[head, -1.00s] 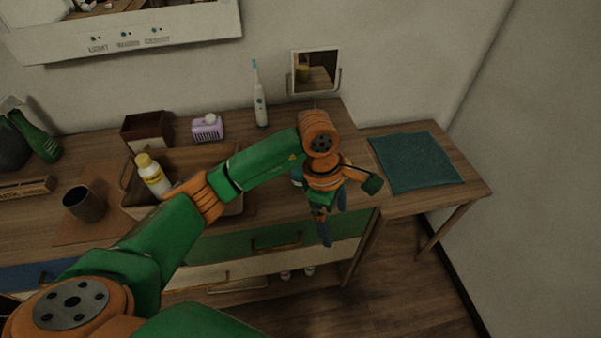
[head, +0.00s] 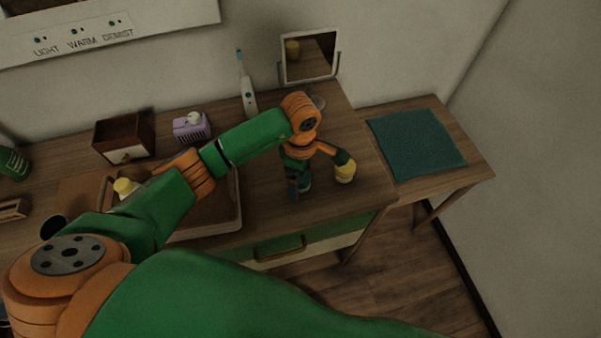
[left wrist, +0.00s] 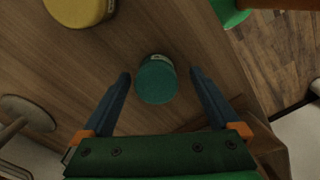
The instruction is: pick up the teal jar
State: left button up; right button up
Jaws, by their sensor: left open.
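The teal jar (left wrist: 157,84) stands on the wooden counter, its round teal top facing the left wrist camera. My left gripper (left wrist: 160,75) is open, with one blue finger on each side of the jar in that view. I see no finger contact, and how far above the counter the fingertips are is unclear. In the head view my left gripper (head: 297,184) points down near the counter's right front part and mostly hides the teal jar. My right gripper is not in view.
A yellow-topped jar (head: 345,173) stands close by, also in the left wrist view (left wrist: 78,8). A mirror (head: 309,58) and toothbrush (head: 248,96) stand behind. A tray (head: 205,233) lies left. A teal cloth (head: 416,144) covers part of the right side table.

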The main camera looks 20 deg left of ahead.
pick_arm(q)
jog(key=shift+f, duration=0.55)
jog(key=shift+w+a+f, duration=0.2)
jog(key=shift+w+f, duration=0.05)
jog(key=shift+w, duration=0.05)
jog(key=shift+s+r, duration=0.1)
jog(key=shift+s, duration=0.05)
jog(key=c, duration=1.3)
grip_shut()
